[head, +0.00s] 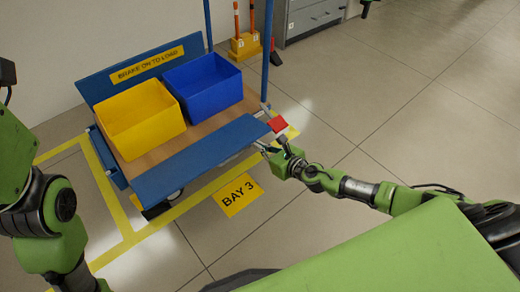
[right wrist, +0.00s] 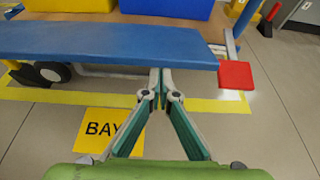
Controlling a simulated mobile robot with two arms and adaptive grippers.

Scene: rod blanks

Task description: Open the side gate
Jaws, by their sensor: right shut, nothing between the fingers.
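The side gate appears to be the long blue panel (head: 205,160) along the near side of a cart. Its exact tilt is hard to tell. In the right wrist view the panel (right wrist: 100,45) spans the upper left, with its right end above my fingers. My right gripper (head: 270,147) is by the panel's right end. In the right wrist view the gripper (right wrist: 160,78) is shut and empty, its tips at the panel's lower edge; contact cannot be told. A red block (head: 278,125) sits at the cart's right corner and also shows in the right wrist view (right wrist: 235,75). My left gripper is out of sight.
A yellow bin (head: 130,130) and a blue bin (head: 212,95) stand on the wooden deck (head: 170,148). A blue back panel (head: 95,88) carries a yellow sign. A blue post (head: 268,50) rises at the right. A BAY 3 floor label (head: 238,194) lies in front. Floor to the right is clear.

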